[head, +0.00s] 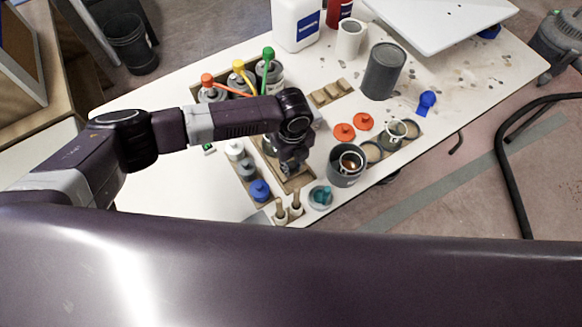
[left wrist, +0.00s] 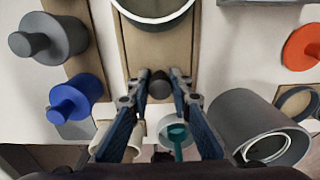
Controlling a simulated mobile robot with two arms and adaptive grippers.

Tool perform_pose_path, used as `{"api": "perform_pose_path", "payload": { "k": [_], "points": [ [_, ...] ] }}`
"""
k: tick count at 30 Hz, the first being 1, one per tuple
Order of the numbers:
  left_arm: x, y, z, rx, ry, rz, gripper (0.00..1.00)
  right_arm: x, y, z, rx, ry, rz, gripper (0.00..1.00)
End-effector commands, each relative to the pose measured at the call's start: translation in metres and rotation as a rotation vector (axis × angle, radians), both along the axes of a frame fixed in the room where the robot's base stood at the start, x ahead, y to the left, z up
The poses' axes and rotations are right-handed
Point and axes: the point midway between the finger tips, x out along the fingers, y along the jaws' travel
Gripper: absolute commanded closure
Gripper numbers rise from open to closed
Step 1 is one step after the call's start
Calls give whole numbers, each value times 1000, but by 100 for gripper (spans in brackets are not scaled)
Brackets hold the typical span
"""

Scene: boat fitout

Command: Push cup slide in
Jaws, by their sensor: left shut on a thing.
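The cup slide (left wrist: 128,15) is a light wooden board in a tray, with a dark round knob (left wrist: 159,84) at its near end. A white-rimmed round cup (left wrist: 153,17) sits on it at the top of the left wrist view, cut off by the edge. In the head view the wooden slide (head: 297,184) shows below my left gripper (head: 288,167), and my wrist hides much of it. In the left wrist view my left gripper's fingers (left wrist: 158,92) stand on both sides of the knob, shut on it.
A blue-topped plug (head: 259,190) and grey ones stand left of the slide. A grey can (head: 346,166) stands close on the right, and a teal-topped pot (head: 320,196) and brushes (head: 288,208) stand at the front. Orange lids (head: 344,132) lie further right.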

Motion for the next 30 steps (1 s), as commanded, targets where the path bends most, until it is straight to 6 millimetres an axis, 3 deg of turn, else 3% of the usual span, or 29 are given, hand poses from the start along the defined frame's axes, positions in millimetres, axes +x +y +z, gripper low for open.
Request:
{"api": "perform_pose_path", "payload": {
  "k": [30],
  "points": [
    [51, 37, 0, 1, -3, 2, 94, 0, -6, -20, -6, 0, 3, 60]
  ]
}}
